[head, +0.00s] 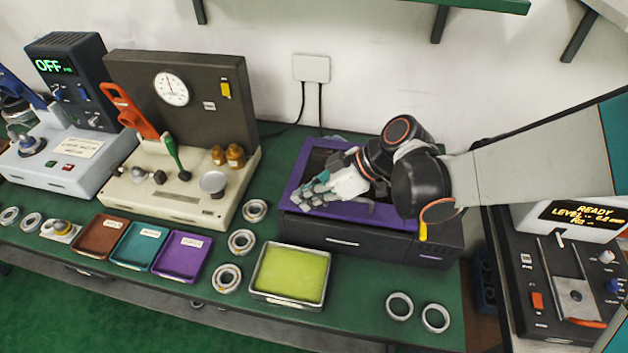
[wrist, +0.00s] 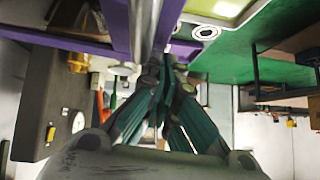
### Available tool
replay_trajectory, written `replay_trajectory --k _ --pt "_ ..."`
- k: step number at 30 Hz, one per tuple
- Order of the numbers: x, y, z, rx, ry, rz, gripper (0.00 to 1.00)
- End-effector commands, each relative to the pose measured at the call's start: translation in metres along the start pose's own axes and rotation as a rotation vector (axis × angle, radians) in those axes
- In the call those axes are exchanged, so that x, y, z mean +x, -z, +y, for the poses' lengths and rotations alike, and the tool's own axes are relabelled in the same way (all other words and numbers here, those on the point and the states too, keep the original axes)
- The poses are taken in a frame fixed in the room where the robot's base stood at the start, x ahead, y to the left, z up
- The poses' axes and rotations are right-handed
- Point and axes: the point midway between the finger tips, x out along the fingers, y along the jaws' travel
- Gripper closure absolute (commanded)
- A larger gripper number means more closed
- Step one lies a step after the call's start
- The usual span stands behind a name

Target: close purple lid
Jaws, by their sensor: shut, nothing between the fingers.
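A dark box (head: 341,243) with a purple frame (head: 299,172) on top stands at the back right of the green bench. The frame surrounds a dark recess; I cannot tell which part is the lid or how far it is open. My gripper (head: 312,192) is over the left part of the frame, fingers pointing left, shut and empty. My forearm and wrist hide the right part of the box. In the wrist view, purple bars (wrist: 115,28) lie just beyond my shut fingertips (wrist: 166,66); I cannot tell whether they touch.
A yellow-green pad in a tray (head: 290,274) is in front of the box. Bearing rings (head: 241,242) lie left of it and two more (head: 399,306) at right. Left are coloured trays (head: 180,257) and a gauge press (head: 178,90). A console (head: 560,275) stands right.

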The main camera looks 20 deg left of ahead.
Motion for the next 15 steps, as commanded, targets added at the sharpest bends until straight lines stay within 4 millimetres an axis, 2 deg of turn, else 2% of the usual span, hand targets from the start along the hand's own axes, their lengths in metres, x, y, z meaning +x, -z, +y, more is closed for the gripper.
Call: replay_trajectory --k 9,15 --pt "0.001 -0.001 0.000 -0.001 -0.001 0.000 1.00" --pt "0.018 -0.018 -0.003 -0.048 -0.049 0.001 1.00"
